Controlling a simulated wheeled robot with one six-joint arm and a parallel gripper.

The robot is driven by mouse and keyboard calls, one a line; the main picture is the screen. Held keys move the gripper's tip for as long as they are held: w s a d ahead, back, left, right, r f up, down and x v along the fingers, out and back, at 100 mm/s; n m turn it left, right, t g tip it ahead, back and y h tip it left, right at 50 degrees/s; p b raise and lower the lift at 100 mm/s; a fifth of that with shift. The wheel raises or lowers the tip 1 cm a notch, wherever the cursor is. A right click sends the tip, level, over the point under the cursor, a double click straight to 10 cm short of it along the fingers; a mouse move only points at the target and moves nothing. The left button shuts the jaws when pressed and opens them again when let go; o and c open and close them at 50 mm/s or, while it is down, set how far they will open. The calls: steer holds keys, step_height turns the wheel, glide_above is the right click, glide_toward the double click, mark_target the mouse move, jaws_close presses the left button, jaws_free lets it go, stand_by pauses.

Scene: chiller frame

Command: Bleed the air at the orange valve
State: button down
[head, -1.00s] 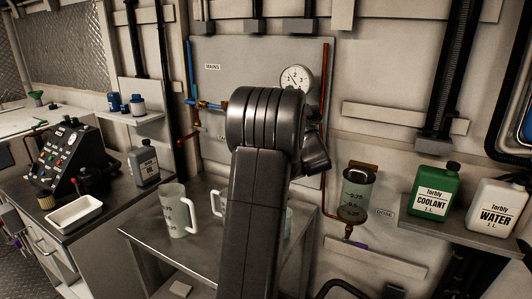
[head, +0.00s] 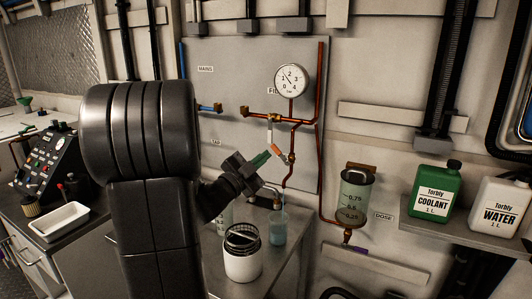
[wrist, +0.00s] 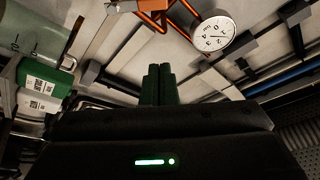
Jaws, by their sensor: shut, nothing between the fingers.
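Copper pipework (head: 285,120) with a round pressure gauge (head: 291,80) is on the grey wall panel. A small orange fitting (head: 291,158) sits on the lower pipe; I cannot tell surely that it is the bleed valve. My gripper (head: 264,157) is shut and empty, its green fingertips close to the left of this fitting; contact cannot be told. In the wrist view the shut fingers (wrist: 159,80) point toward the wall, with orange pipe (wrist: 155,15) and the gauge (wrist: 214,34) above them. A clear beaker (head: 278,228) with bluish liquid stands below the pipe.
A white jar with a dark basket-like top (head: 242,262) stands on the steel table. A dosing cylinder (head: 355,195) is on the wall to the right. Coolant (head: 432,195) and water (head: 495,210) bottles stand on the right shelf. My arm hides the table's left part.

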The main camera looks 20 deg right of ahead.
mark_target(275, 149)
steer(key=shift+w+d+f+p, duration=0.15)
steer(key=shift+w+d+p, duration=0.75)
steer(key=shift+w+d, duration=0.75)
steer(key=shift+w+d+f+p, duration=0.15)
steer(key=shift+w+d+p, duration=0.7)
steer(key=shift+w+d, duration=0.8)
steer(key=shift+w+a+f+n+t+b, duration=0.15)
steer(key=shift+f+n+t+b, duration=0.2)
steer(key=shift+n+b, duration=0.5)
steer(key=f+n+t+b, duration=0.1)
steer(key=n+b, duration=0.1)
steer(key=n, duration=0.1)
steer(key=w+a+f+n+t+y+b, duration=0.1)
steer(key=n+t+b, duration=0.1)
steer(key=n+b, duration=0.1)
steer(key=f+n+t+y+b, duration=0.1)
steer(key=n+b, duration=0.1)
steer(key=n, duration=0.2)
steer(key=shift+w+a+f+n, duration=0.2)
steer(key=shift+w+f+n, duration=0.05)
steer(key=shift+f, duration=0.15)
steer(key=shift+f+b, duration=0.25)
steer(key=shift+b, duration=0.2)
